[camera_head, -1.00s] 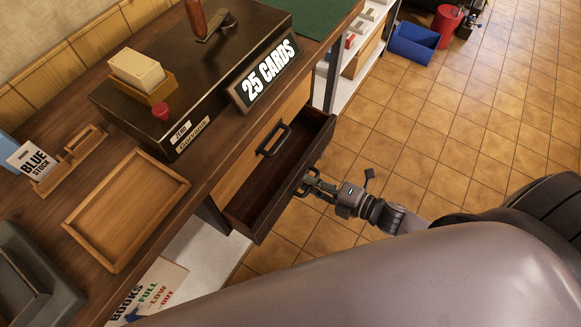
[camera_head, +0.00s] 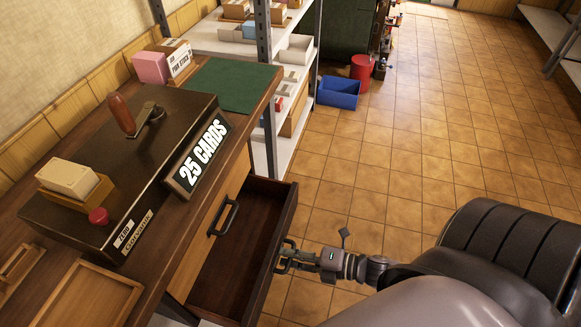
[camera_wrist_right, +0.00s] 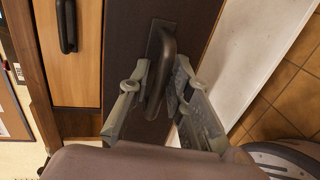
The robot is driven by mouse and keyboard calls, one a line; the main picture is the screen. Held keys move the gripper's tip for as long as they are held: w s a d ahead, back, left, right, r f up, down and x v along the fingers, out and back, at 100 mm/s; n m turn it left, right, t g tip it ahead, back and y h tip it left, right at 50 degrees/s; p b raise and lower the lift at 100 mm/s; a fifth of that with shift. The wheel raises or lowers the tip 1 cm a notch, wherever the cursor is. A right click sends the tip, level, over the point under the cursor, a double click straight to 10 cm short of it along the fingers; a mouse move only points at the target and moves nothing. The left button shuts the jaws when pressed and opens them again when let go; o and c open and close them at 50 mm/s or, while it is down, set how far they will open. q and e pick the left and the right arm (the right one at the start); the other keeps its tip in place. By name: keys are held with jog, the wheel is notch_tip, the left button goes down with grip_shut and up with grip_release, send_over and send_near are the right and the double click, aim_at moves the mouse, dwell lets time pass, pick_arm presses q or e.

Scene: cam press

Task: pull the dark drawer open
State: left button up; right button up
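The dark drawer (camera_head: 268,250) stands pulled out from the wooden cabinet under the desk, and its inside looks empty. Its handle (camera_wrist_right: 162,80) is a dark bar on the outer front face, best seen in the right wrist view. My right gripper (camera_head: 286,256) is at the drawer front. In the right wrist view its two fingers stand either side of the handle, apart, with narrow gaps seeming to show beside the bar. My left gripper is out of view.
A light wooden drawer front with a black handle (camera_head: 224,218) sits beside the open drawer. A dark box with a "25 CARDS" sign (camera_head: 204,152) stands on the desk. A blue bin (camera_head: 338,92) and a red bucket (camera_head: 361,70) stand farther off. Tiled floor to the right is free.

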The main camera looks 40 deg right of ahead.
jog(key=v, duration=1.2)
